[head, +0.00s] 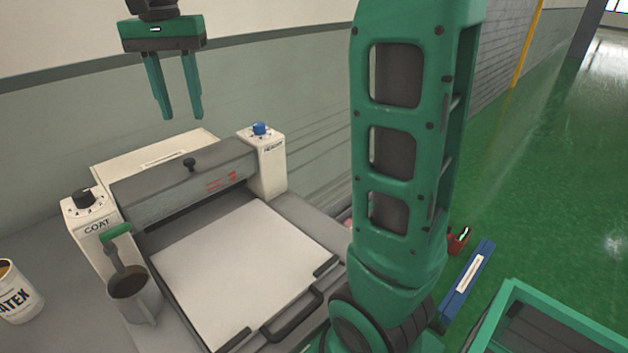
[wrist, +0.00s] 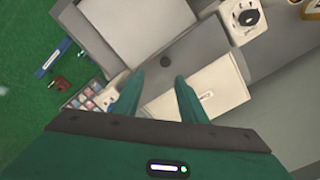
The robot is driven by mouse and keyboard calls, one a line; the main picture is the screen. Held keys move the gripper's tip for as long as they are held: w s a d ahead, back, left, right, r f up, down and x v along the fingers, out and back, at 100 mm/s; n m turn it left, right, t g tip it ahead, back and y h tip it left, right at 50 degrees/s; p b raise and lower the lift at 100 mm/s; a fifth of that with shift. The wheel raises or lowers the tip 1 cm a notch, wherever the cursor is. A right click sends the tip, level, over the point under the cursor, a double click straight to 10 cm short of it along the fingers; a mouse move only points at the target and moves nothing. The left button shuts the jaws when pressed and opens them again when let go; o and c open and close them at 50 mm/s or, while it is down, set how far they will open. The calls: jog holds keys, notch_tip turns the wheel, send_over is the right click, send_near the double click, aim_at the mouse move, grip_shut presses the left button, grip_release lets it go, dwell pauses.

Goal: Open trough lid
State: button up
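The coating machine (head: 268,165) stands on the bench at the wall. A grey lid (head: 150,193) spans its width between two white end posts and looks closed. A small black knob (head: 190,163) stands on top of it. My gripper (head: 181,116) hangs above and behind the lid, fingers down, apart and empty. In the wrist view my gripper (wrist: 160,76) has its two fingers spread, and the dark knob (wrist: 165,88) shows between them, farther down. No finger appears to touch the knob or the lid.
A mug (head: 145,302) with a green-handled tool stands at the machine's front left. A white latex can (head: 18,300) is at the far left. A white sheet (head: 240,262) lies on the front bed. A dial marked COAT (head: 84,198) and a blue dial (head: 259,129) top the posts.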

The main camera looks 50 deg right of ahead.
jog(key=s+d+f+n, duration=0.1)
jog(key=s+d+f, duration=0.6)
jog(key=s, duration=0.3)
jog(key=s+d+f, duration=0.8)
jog(key=s, duration=0.2)
jog(key=shift+s+d+n, duration=0.25)
jog(key=shift+s+n, duration=0.1)
jog(key=shift+n, duration=0.05)
jog(key=shift+f, duration=0.1)
